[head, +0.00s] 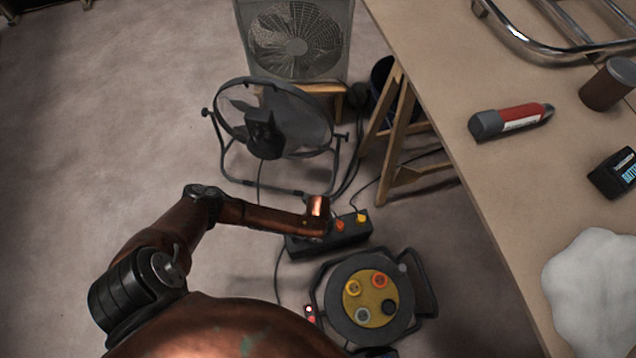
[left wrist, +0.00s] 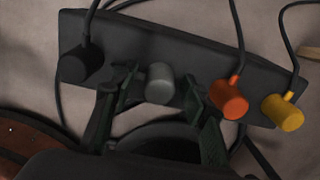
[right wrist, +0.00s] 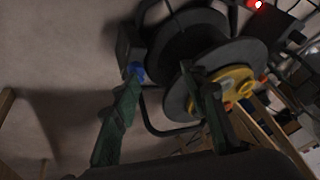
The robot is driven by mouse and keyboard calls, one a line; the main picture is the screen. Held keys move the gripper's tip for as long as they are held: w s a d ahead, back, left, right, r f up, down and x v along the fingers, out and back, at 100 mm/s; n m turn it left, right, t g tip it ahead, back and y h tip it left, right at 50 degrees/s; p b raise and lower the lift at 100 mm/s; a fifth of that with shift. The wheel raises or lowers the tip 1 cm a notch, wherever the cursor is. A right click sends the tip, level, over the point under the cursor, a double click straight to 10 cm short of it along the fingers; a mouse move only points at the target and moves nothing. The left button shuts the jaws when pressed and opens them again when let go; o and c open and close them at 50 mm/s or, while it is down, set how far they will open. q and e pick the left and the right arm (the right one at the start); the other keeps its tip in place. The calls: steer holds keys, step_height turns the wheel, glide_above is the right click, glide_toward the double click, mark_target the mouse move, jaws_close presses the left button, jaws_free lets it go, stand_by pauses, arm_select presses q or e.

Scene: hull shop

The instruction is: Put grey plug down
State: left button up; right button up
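The grey plug (left wrist: 159,84) shows over the black power strip (left wrist: 210,58) in the left wrist view, between a black plug (left wrist: 82,62) and an orange plug (left wrist: 229,99). My left gripper (left wrist: 162,92) has its fingers on either side of the grey plug, with a gap visible on both sides. I cannot tell whether the plug is seated in a socket. In the head view my left wrist hides the plug and the strip's left part; the power strip (head: 345,236) shows beside it. My right gripper (right wrist: 165,100) is open and empty near the cable reel (right wrist: 190,108).
A yellow plug (left wrist: 282,112) sits at the strip's right end. The cable reel (head: 338,314) with coloured round parts stands in front of the strip. A floor fan (head: 265,130) and a box fan (head: 295,40) stand behind. The workbench (head: 440,60) is at right; floor at left is clear.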

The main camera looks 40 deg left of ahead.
arm_select(q)
steer(key=shift+r, duration=0.2)
step_height(320, 180, up, 5)
steer(key=p, duration=0.3)
steer(key=shift+w, duration=0.1)
step_height(320, 180, up, 7)
steer(key=p, duration=0.3)
steer(key=shift+p, duration=0.3)
arm_select(e)
steer(key=s+d+r+g+h, duration=0.2)
steer(key=s+d+r+g, duration=0.3)
steer(key=s+d+r, duration=0.3)
step_height(320, 180, up, 4)
steer(key=shift+s+f, duration=0.15)
steer(key=shift+s, duration=1.05)
arm_select(q)
steer(key=shift+r, duration=0.1)
